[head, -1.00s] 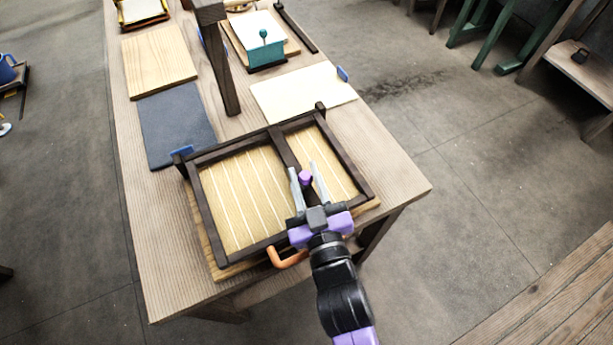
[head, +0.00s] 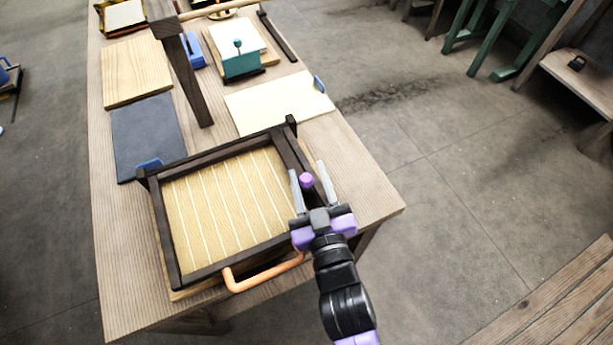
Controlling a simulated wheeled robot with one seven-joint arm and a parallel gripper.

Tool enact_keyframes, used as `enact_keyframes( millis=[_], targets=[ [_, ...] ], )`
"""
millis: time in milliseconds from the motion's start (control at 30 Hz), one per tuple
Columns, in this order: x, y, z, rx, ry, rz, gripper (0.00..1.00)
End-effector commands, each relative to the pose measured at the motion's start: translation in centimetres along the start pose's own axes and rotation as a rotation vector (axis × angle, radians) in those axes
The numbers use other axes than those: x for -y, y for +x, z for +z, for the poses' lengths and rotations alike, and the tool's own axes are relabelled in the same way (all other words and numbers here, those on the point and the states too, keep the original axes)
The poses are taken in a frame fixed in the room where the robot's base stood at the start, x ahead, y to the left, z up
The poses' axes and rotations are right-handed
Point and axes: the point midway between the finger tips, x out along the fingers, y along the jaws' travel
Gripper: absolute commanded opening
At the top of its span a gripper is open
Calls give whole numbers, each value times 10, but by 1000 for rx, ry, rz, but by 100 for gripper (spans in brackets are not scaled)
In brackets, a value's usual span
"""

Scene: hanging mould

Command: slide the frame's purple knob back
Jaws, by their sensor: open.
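A dark wooden frame (head: 214,157) with a pale striped panel (head: 222,205) lies on the near end of the table. A dark crossbar (head: 284,151) lies close to the frame's right rail and carries a round purple knob (head: 306,180). My gripper (head: 307,170) is open, with one finger on each side of the knob. I cannot tell whether a finger touches it. My gripper hides the frame's near right corner.
An orange handle (head: 264,277) sticks out at the frame's front, left of my gripper.

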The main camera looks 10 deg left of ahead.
Motion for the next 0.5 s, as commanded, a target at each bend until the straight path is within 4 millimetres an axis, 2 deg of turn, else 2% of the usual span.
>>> enact_keyframes(
  millis=[333, 500],
  targets=[
    [1, -1, 0, 0, 1, -2, 50],
    [2, -13, 1, 1, 2, -4, 50]
  ],
)
